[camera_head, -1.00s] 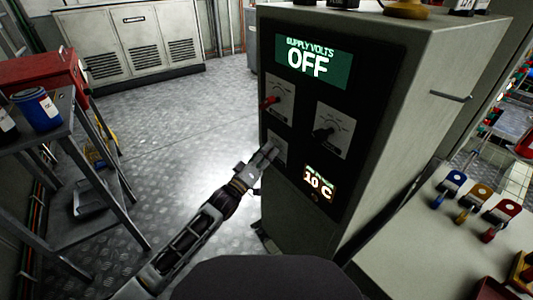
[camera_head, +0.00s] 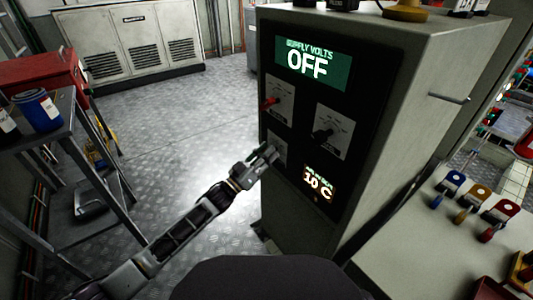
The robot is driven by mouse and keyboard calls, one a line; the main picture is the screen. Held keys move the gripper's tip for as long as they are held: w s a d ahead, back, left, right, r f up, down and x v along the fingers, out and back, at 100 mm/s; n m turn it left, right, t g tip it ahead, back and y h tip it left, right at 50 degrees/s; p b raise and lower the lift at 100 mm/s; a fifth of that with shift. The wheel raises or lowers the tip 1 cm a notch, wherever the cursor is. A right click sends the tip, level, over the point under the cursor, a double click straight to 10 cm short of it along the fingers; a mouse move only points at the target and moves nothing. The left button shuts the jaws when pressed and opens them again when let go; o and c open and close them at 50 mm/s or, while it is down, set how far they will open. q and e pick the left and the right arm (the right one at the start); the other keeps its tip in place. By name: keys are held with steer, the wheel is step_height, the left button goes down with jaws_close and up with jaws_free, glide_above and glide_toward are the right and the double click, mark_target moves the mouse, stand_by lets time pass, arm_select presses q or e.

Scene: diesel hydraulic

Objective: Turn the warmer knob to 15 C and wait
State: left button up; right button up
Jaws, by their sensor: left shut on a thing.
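The control cabinet (camera_head: 330,230) stands at the centre, its dark panel facing me. Its upper display (camera_head: 312,65) reads SUPPLY VOLTS OFF and its lower display (camera_head: 319,183) reads 10 C. A red knob (camera_head: 270,101) and a black knob (camera_head: 322,134) show on white dial plates. A third dial plate (camera_head: 280,146) sits below the red knob. My left gripper (camera_head: 270,154) is at this lower plate, shut on the knob there, which its fingers hide. My right gripper is out of view.
A bench (camera_head: 410,225) with blue, yellow and red clips is at the right.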

arm_select(q)
steer(key=m+g+h, duration=0.1)
steer(key=m, duration=0.1)
steer(key=m+g, duration=0.1)
steer(key=m, duration=0.2)
steer(key=shift+m+h, duration=0.3)
steer(key=shift+h, duration=0.1)
steer(key=m+g, duration=0.2)
steer(key=m, duration=0.2)
steer(key=shift+h, duration=0.4)
steer(key=m+g, duration=0.2)
steer(key=m, duration=0.2)
steer(key=shift+g+p, duration=0.3)
steer(key=shift+p, duration=0.1)
steer(key=shift+f+m+g, duration=0.1)
steer(key=shift+m+g, duration=0.3)
steer(key=shift+m, duration=1)
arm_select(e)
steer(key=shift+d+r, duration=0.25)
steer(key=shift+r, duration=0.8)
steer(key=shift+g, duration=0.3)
arm_select(q)
steer(key=o, duration=1)
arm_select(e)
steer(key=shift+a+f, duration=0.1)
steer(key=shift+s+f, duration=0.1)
arm_select(q)
steer(key=shift+s+a, duration=0.1)
